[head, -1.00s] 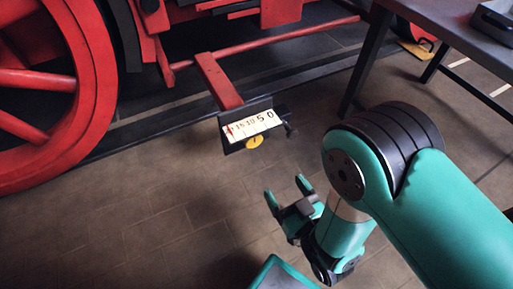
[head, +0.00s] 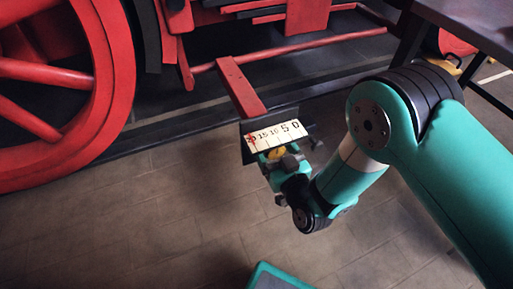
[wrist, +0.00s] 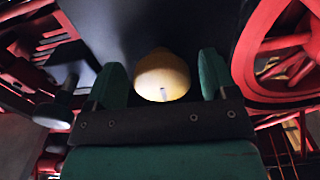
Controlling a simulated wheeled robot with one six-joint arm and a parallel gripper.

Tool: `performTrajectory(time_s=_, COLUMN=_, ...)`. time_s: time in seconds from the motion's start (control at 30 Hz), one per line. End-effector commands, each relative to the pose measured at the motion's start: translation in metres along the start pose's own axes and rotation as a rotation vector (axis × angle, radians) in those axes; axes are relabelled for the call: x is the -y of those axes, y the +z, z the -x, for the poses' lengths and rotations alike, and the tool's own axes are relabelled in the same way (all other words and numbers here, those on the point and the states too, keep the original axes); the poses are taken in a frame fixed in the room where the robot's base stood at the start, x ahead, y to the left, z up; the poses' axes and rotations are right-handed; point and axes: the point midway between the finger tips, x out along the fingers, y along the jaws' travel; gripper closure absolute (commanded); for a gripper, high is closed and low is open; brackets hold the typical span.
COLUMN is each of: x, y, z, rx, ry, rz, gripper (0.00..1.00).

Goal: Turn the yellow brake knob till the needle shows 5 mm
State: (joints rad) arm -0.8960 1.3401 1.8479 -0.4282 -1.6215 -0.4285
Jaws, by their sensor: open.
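The yellow brake knob (head: 275,152) sits under the scale plate at the end of a red arm. In the wrist view the knob (wrist: 163,82) lies between the two green fingers, with a gap on each side. My gripper (head: 272,158) is open around it; I see no clear contact. It also shows in the wrist view (wrist: 162,65). A pale mark shows on the knob's face. The white scale (head: 277,135) reads 20, 15, 10, 5, 0 from left to right. A red needle (head: 252,141) stands at its left end, near 20. My gripper partly hides the knob in the head view.
The red bracket arm (head: 241,88) leads back to the locomotive. A large red wheel (head: 112,80) stands at the left. A dark table (head: 470,38) is at the upper right. The tiled floor (head: 170,215) in front is clear.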

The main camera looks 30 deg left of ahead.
Motion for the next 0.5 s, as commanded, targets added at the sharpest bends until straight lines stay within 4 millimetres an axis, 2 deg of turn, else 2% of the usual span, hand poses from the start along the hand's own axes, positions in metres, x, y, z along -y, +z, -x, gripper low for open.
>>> performTrajectory(time_s=0.37, x=-0.0044, y=0.0001, z=-0.0024, rx=0.0, ry=0.01, rz=0.0, gripper=0.21)
performTrajectory(time_s=0.5, x=-0.0041, y=0.0001, z=-0.0024, rx=0.0, ry=0.01, rz=0.0, gripper=0.51)
